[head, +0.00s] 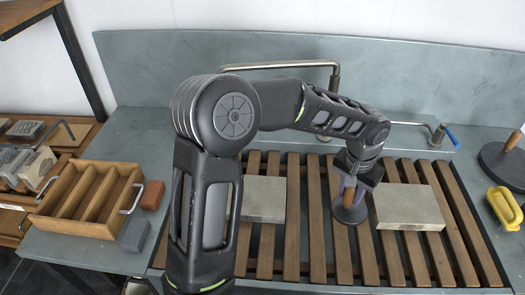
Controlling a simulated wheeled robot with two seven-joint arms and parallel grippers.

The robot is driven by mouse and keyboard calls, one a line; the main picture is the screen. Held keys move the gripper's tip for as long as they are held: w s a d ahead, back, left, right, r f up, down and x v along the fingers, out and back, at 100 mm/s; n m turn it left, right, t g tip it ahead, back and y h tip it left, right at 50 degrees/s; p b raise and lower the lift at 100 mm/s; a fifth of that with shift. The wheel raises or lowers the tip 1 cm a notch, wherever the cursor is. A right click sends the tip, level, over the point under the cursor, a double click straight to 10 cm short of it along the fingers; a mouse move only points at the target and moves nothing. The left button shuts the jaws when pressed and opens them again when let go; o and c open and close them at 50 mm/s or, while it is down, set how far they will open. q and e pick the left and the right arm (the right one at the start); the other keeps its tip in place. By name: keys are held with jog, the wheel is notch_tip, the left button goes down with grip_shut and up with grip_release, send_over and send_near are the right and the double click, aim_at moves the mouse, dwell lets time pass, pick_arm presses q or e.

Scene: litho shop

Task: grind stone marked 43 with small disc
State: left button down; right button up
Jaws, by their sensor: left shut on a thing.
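My left gripper (352,187) is shut on the brown upright handle of a small grey disc (350,214). The disc hangs over or rests on the slats just left of the right-hand stone; I cannot tell which. That stone (408,208) is a flat grey slab lying on the slatted rack. A second flat grey slab (263,200) lies on the rack to the left, partly hidden behind my arm. I cannot read a number on either stone. My right gripper is not in view.
The wooden slatted rack (435,258) fills the sink. A larger dark disc (503,166) and a yellow object (505,208) stand at the right edge. A divided wooden crate (68,226), a brown block (152,195) and a grey block (134,233) are at the left. A pipe tap (333,80) rises behind.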

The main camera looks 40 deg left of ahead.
pick_arm(q)
jog(key=shift+a+r, duration=0.15)
jog(key=s+a+r+n+p, duration=0.1)
jog(key=s+a+r, duration=0.1)
jog(key=a, duration=0.7)
jog(key=s+a+r+p, duration=0.1)
jog(key=s+a+r, duration=0.1)
jog(key=a, duration=0.7)
jog(key=shift+a+r+n, duration=0.2)
jog(key=shift+r+n, duration=0.2)
jog(key=shift+r, duration=0.45)
jog(key=shift+f, duration=0.15)
jog(key=shift+f+b, duration=2.05)
jog(key=shift+f, duration=0.8)
